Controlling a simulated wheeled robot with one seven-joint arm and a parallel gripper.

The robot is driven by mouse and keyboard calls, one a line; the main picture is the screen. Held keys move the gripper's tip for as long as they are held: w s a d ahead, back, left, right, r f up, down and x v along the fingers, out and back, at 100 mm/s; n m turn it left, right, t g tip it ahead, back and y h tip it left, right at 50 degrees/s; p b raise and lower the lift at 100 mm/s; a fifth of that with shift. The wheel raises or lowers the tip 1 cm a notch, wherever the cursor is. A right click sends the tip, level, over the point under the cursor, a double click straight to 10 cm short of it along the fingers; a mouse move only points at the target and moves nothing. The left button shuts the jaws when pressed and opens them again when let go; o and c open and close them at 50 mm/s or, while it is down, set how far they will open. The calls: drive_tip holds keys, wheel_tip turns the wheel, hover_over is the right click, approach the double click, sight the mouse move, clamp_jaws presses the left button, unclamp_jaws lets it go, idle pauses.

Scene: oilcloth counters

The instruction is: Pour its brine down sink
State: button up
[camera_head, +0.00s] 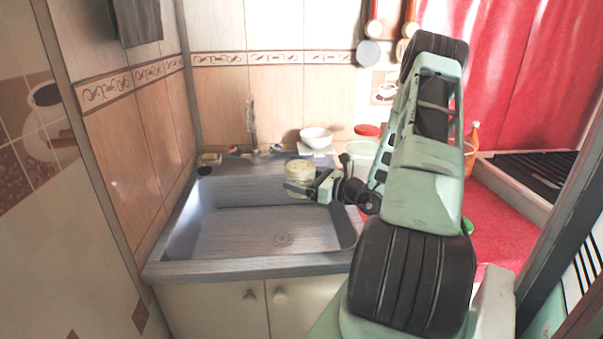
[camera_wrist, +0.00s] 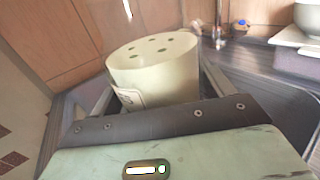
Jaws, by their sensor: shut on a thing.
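A cream tub (camera_head: 299,169) with a label is in my gripper (camera_head: 306,189), above the right part of the sink (camera_head: 225,265). In the wrist view the tub (camera_wrist: 150,75) stands between the two fingers of my gripper (camera_wrist: 158,88), which is shut on it. The tub looks close to upright. Several small dark green spots show inside its rim, on a pale surface; I cannot tell whether this is liquid.
Small items, including a blue-topped one (camera_wrist: 241,25), lie along the sink's back edge. A tiled wall closes the left side.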

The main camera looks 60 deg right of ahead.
drive_tip(key=shift+r, duration=0.3)
drive_tip(key=shift+f+n+g, duration=0.3)
drive_tip(key=shift+f, duration=0.1)
wheel_tip(320, 180, down, 2)
drive_tip(key=n+g, duration=0.1)
drive_tip(key=n+g+h, duration=0.1)
drive_tip(key=shift+f+n+g, duration=0.2)
drive_tip(key=shift+n+g, duration=0.1)
drive_tip(key=shift+d, duration=0.1)
drive_tip(key=shift+s+d+r+n+g+h, duration=0.25)
drive_tip(key=shift+r+n+g+h, duration=0.15)
drive_tip(key=shift+r, duration=0.05)
drive_tip(key=shift+r, duration=0.1)
drive_tip(key=shift+s+d+r+n+g+b, duration=0.15)
drive_tip(key=shift+d+r+n+g+b, duration=0.1)
drive_tip(key=shift+r+n+g+b, duration=0.15)
